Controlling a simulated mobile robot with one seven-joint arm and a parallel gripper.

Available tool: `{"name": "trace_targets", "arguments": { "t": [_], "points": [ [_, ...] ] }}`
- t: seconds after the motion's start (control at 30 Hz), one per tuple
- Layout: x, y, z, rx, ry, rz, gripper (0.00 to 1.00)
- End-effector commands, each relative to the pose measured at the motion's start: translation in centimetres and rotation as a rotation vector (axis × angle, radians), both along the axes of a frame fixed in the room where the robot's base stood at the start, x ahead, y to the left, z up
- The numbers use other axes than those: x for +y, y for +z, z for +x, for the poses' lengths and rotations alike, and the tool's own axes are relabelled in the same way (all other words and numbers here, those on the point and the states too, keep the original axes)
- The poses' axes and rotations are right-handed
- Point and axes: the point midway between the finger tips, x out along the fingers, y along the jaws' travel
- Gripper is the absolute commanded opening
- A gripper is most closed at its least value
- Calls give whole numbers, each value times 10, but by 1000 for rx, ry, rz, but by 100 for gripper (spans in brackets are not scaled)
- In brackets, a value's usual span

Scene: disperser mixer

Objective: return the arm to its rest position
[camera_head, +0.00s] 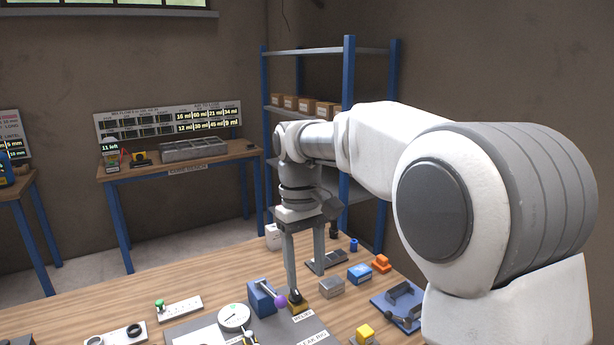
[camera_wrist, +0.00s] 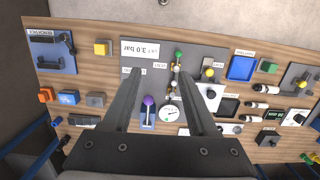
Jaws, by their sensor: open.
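My white and grey arm reaches from the right side of the head view out over the wooden table. My gripper (camera_head: 305,280) points down above the table, its two dark fingers apart with nothing between them. In the wrist view my gripper (camera_wrist: 160,76) also shows spread fingers. Between and beyond them are a purple knob (camera_wrist: 149,101) and a round white gauge (camera_wrist: 169,113) on a grey panel. In the head view the purple knob (camera_head: 281,300) is close beside the nearer fingertip. I cannot tell whether that finger touches anything below it.
A yellow-and-black part (camera_head: 298,304) sits under the nearer finger. The gauge (camera_head: 234,317), a grey box (camera_head: 331,287), a blue box (camera_head: 359,273), an orange part (camera_head: 381,263) and a blue tray (camera_head: 391,313) crowd the table. A blue-post shelf (camera_head: 348,200) stands behind the arm.

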Motion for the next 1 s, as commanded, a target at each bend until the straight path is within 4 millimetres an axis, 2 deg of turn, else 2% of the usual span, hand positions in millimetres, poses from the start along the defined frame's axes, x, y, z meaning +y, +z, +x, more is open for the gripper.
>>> {"name": "trace_targets", "arguments": {
  "t": [0.03,0.2,0.47,0.63,0.8,1.0],
  "points": [
    [-11,10,-10,-33,-28,4,59],
    [-41,29,-41,-134,-114,20,59],
    [-84,42,-96,-287,-253,52,59],
    [-107,39,-134,-386,-345,80,59],
    [-126,28,-170,-484,-436,114,59],
    [-140,11,-200,-570,-515,149,59]
  ]
}}
